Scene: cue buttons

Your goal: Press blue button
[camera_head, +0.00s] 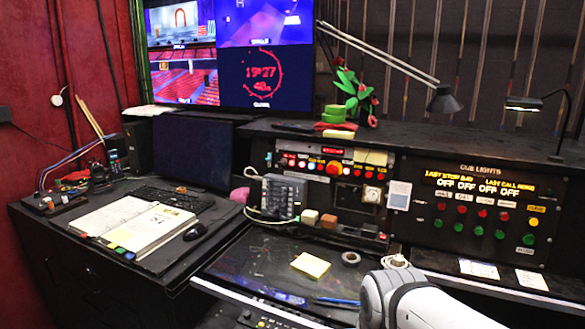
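The cue lights panel (485,200) stands at the right on the desk's raised back. It carries a row of red buttons, a row of green buttons (479,231) below, and a yellow one at its right end. A second panel (310,160) in the middle has red, white and orange lights and a large red button (334,168). I cannot make out a clearly blue button in this view. A white link of my arm shows at the bottom right, in front of the desk. My gripper is out of the picture.
A desk lamp (444,100) arches over the right panel; another lamp (523,103) stands farther right. A yellow note pad (310,265), a tape roll (351,258) and a blue pen (338,302) lie on the desk. An open binder (140,224) and keyboard (165,198) are at left.

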